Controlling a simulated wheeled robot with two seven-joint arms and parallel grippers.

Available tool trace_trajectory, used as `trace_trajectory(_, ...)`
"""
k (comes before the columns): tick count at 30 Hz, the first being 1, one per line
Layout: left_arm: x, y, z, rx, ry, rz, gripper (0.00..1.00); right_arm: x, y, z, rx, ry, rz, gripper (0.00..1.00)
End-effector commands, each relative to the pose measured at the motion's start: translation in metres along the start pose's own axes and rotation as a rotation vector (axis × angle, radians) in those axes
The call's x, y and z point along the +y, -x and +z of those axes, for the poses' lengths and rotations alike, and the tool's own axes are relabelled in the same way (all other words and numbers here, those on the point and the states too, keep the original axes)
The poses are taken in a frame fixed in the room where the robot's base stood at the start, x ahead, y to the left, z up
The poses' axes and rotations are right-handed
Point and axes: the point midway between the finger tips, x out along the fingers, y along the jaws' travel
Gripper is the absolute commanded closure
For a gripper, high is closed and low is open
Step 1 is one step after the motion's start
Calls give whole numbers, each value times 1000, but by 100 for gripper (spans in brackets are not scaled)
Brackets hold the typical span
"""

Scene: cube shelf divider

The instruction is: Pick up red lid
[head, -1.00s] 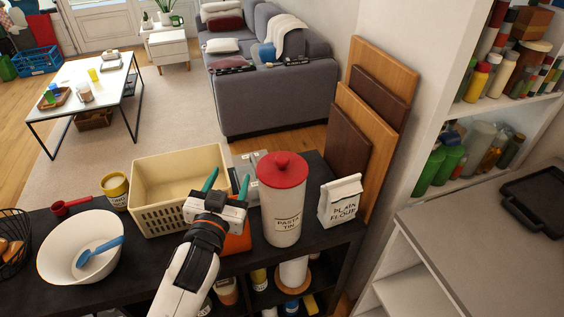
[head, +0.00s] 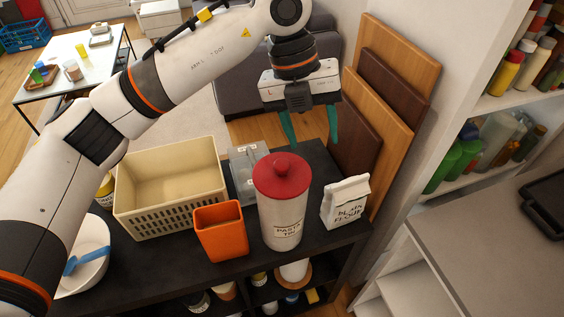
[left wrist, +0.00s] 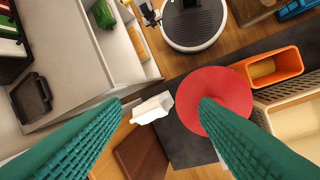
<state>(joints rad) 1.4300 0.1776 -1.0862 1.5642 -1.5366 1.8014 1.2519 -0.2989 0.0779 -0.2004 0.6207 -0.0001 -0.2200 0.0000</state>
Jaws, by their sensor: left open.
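The red lid (head: 281,174) with its round knob sits on top of the white pasta tin (head: 281,222), which stands upright on the dark shelf top. My left gripper (head: 314,138) is open and empty, pointing down above and behind the tin, a little to the right of the lid. In the left wrist view the lid (left wrist: 212,98) lies below the right-hand green finger, which covers part of it, including its knob. It looks apart from the fingers. My right gripper is not in view.
An orange container (head: 220,230) stands left of the tin and a cream basket (head: 168,188) beyond it. A clear container (head: 247,172) is behind. A flour bag (head: 345,202) stands close on the right, with wooden boards (head: 370,120) leaning on the wall.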

Motion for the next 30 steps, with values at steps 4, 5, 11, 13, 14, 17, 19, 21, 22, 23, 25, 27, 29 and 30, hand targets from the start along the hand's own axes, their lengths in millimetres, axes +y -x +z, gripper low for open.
trace_trajectory(4, -31, 27, -14, 89, 97, -207, 45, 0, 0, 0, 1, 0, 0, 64)
trace_trajectory(5, -35, 30, -15, 98, 109, -229, 45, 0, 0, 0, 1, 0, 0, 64)
trace_trajectory(11, -48, 14, -18, 109, 134, -271, 45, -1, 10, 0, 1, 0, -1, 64)
trace_trajectory(13, -51, 2, -19, 108, 132, -269, 45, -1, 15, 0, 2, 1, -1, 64)
trace_trajectory(14, -52, -3, -19, 107, 131, -269, 45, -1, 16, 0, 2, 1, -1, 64)
trace_trajectory(17, -56, -18, -21, 108, 130, -267, 45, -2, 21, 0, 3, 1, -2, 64)
trace_trajectory(19, -58, -24, -21, 110, 129, -267, 45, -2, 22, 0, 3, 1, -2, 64)
trace_trajectory(21, -59, -29, -22, 110, 129, -267, 45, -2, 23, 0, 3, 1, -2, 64)
trace_trajectory(22, -59, -30, -21, 109, 128, -266, 45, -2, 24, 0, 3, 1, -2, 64)
trace_trajectory(23, -60, -32, -21, 109, 128, -266, 45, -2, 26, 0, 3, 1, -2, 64)
trace_trajectory(25, -62, -38, -20, 107, 129, -267, 45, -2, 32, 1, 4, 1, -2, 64)
trace_trajectory(27, -64, -48, -18, 106, 129, -266, 45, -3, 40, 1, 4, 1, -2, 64)
trace_trajectory(29, -67, -57, -16, 105, 128, -267, 45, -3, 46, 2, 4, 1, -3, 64)
trace_trajectory(30, -68, -64, -18, 107, 129, -265, 45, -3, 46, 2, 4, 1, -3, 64)
